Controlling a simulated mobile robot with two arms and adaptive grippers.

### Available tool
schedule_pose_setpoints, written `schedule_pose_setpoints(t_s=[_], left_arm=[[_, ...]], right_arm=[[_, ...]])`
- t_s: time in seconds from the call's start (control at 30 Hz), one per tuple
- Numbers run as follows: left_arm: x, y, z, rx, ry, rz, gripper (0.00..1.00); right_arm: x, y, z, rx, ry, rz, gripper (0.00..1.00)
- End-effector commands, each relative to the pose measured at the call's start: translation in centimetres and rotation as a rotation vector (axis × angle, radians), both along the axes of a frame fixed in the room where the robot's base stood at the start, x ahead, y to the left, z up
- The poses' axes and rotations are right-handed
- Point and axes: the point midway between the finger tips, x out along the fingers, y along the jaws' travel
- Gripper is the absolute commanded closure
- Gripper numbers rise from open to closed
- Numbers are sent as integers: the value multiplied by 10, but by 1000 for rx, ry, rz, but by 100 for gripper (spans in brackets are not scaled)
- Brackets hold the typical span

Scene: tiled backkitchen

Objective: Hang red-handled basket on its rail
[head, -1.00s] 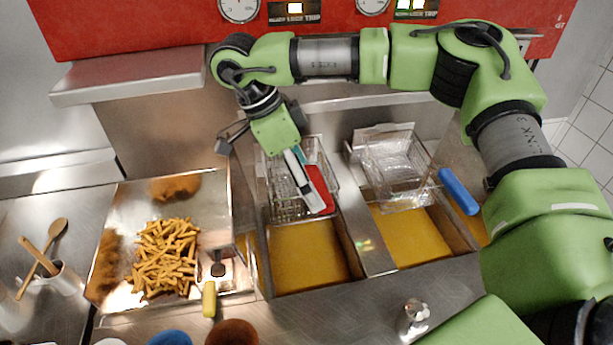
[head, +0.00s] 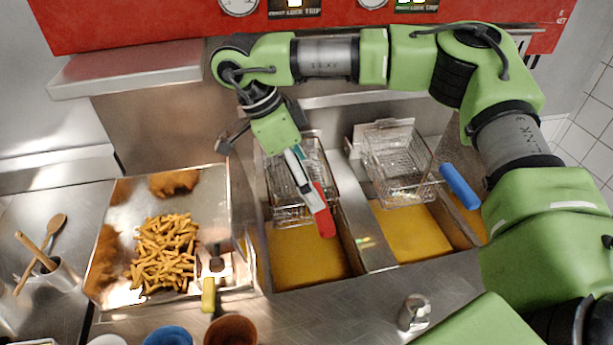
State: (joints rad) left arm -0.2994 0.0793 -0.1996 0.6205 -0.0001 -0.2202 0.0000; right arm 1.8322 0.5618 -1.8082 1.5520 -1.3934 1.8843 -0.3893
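The red-handled basket (head: 287,205) is a wire basket at the back of the left fryer well, above the yellow oil. Its red handle (head: 325,222) points toward the front. My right gripper (head: 304,180) comes down from behind, its pale fingers along the handle's inner part. The fingers overlap the handle, so whether they are clamped on it or slightly apart is unclear. The rail (head: 345,98) runs behind the wells; the basket's contact with it is hidden by my gripper. My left gripper is not in view.
A blue-handled basket (head: 400,168) is at the back of the right well, its blue handle (head: 460,186) pointing forward. A steel tray (head: 205,180) with fries (head: 163,250) and a yellow-handled scoop (head: 208,296) is at left. Cups stand along the front edge.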

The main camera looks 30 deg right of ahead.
Motion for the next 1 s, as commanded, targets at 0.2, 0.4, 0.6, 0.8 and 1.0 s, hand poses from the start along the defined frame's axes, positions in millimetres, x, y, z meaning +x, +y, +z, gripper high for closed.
schedule_pose_setpoints(t_s=[0.2,0.4,0.6,0.8,1.0], left_arm=[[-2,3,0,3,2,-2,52],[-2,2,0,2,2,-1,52],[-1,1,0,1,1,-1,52],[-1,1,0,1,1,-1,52],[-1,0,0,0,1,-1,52]], right_arm=[[0,0,0,-1,1,1,0],[5,7,18,0,-3,1,0],[13,23,57,0,-3,1,0],[20,35,92,-3,-3,0,0],[23,41,108,0,-1,-1,0]])
